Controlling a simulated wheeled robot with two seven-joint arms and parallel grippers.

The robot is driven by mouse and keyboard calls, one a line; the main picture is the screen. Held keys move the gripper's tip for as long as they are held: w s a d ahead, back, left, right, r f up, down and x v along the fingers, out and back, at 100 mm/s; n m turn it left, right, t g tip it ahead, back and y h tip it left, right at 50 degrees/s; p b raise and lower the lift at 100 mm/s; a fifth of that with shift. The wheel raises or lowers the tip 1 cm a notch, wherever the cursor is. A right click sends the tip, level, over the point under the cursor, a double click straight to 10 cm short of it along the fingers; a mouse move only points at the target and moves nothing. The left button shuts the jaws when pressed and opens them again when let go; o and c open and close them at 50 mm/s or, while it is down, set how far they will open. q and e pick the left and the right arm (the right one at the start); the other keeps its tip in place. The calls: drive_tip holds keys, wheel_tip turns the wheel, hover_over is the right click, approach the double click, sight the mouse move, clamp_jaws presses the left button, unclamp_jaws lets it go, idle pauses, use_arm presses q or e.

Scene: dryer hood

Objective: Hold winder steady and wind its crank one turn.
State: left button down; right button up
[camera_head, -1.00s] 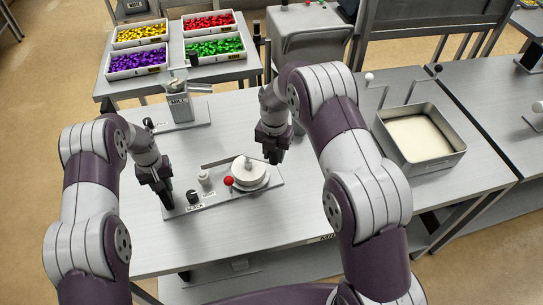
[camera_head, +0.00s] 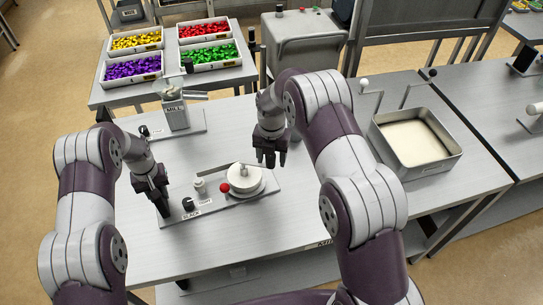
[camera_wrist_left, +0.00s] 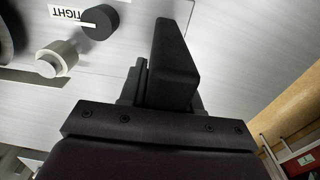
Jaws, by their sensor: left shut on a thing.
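The winder lies on the table: a grey base plate (camera_head: 213,211) with a round white drum (camera_head: 246,181). Its crank's red knob (camera_head: 224,187) sits at the drum's left edge. My right gripper (camera_head: 270,163) is open and empty, above and behind the drum, apart from the red knob.
A mill (camera_head: 176,116) stands behind the winder. Trays of coloured pieces, one yellow (camera_head: 136,41), are on the far table. A metal tray (camera_head: 440,163) with pale contents sits at the right. The table front (camera_head: 260,235) is clear.

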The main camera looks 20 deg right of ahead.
drive_tip(key=shift+a, duration=0.1)
wheel_tip(320, 180, up, 8)
drive_tip(key=shift+f, duration=0.2)
idle(0.4)
